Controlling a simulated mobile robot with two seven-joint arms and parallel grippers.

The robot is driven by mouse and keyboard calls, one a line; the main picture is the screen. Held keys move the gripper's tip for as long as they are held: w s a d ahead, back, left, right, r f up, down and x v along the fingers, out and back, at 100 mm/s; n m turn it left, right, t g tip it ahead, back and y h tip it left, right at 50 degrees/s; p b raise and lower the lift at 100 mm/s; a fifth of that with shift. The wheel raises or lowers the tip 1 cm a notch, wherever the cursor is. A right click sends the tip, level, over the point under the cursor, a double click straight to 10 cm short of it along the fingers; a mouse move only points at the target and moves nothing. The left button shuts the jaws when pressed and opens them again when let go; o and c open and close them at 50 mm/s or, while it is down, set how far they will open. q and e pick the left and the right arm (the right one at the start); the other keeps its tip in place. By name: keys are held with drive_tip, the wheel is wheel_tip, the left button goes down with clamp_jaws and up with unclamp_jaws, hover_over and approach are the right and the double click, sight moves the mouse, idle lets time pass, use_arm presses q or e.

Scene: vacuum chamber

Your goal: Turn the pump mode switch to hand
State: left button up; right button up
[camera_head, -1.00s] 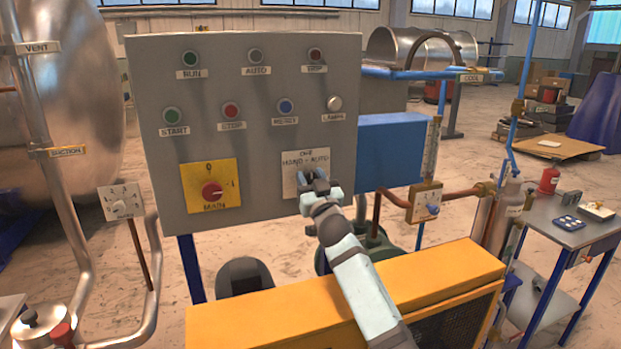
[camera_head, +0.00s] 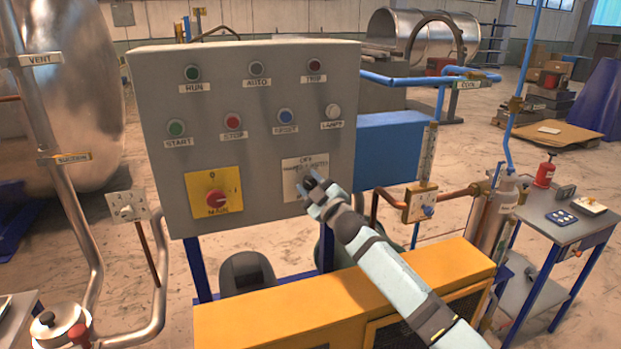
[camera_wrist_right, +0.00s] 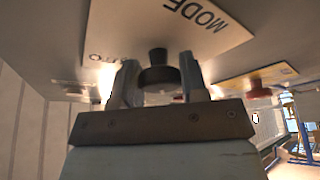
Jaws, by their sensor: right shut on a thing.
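The pump mode switch has a pale plate (camera_head: 297,165) marked OFF, HAND and AUTO, low on the right of the grey control panel (camera_head: 262,80). My right gripper (camera_head: 311,186) is at the lower part of this plate and covers the switch knob in the head view. In the right wrist view the dark round knob (camera_wrist_right: 158,74) sits between the two fingers of the right gripper (camera_wrist_right: 158,84), which is shut on it. The plate (camera_wrist_right: 170,35) shows MODE and part of AUTO there. Which mark the knob points to is not clear. My left gripper is not in view.
A yellow plate with the red main switch (camera_head: 216,198) is left of the mode plate. Buttons and lamps fill the panel above. A yellow housing (camera_head: 350,295) stands below my right arm. A blue box (camera_head: 390,150) adjoins the panel's right side.

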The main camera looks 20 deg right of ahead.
drive_tip(key=shift+n, duration=0.5)
drive_tip(key=o, duration=0.9)
drive_tip(key=shift+s+f, duration=0.1)
drive_tip(key=shift+s+d+f, duration=0.15)
drive_tip(key=shift+s, duration=0.15)
drive_tip(key=b+v, duration=0.1)
drive_tip(key=v, duration=0.5)
drive_tip(key=b+v, duration=0.1)
drive_tip(key=v, duration=0.6)
drive_tip(key=shift+r, duration=0.2)
